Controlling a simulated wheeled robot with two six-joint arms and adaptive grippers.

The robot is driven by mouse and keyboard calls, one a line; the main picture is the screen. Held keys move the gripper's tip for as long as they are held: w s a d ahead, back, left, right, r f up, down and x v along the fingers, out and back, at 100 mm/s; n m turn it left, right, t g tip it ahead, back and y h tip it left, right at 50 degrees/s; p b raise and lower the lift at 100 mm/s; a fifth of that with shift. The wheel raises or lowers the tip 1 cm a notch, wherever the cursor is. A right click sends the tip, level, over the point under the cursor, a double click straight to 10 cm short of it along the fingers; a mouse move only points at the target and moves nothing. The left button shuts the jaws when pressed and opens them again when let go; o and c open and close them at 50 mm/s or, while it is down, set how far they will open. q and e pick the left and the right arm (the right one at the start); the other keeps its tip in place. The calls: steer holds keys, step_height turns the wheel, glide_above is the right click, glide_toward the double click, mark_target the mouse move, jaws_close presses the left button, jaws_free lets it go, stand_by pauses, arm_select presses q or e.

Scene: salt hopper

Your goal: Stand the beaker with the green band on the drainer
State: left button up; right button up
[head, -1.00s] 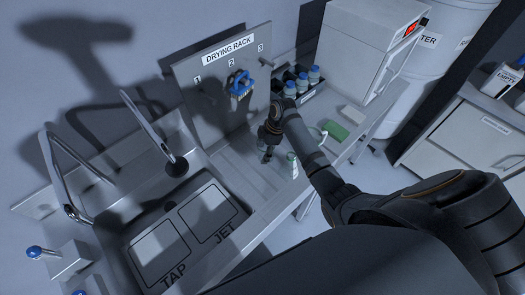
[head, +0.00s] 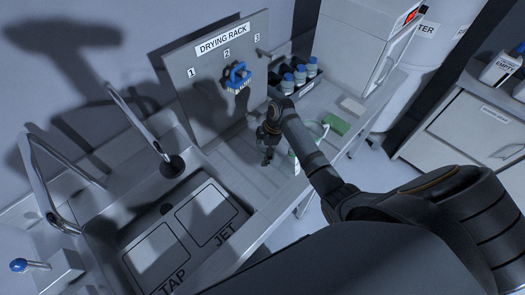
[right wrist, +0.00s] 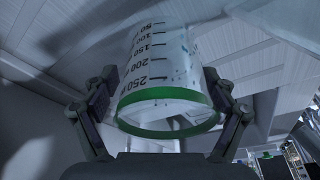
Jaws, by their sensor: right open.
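The beaker with the green band (right wrist: 165,65) fills the middle of the right wrist view. It is clear, with dark marks up to 250 and the green band around its near rim. Its far end points to the ribbed drainer (right wrist: 255,62); I cannot tell if it touches it. My right gripper (right wrist: 160,78) is open, with one finger on each side of the beaker. In the head view the right gripper (head: 268,158) points down over the drainer (head: 232,165); the arm hides much there, and the beaker is not clear. My left gripper is out of view.
The drying rack board (head: 203,72) stands behind, with a blue-handled brush (head: 238,77) on it. Several blue-capped bottles (head: 299,75) stand in a black tray. A green block (head: 338,123) lies to the right. The sink with a tap (head: 140,125) is at the left.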

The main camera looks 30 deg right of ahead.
steer(key=shift+s+r, duration=0.1)
steer(key=shift+r, duration=0.1)
steer(key=b+v, duration=0.3)
steer(key=v, duration=0.8)
steer(key=shift+d, duration=0.2)
steer(key=shift+r, duration=0.55)
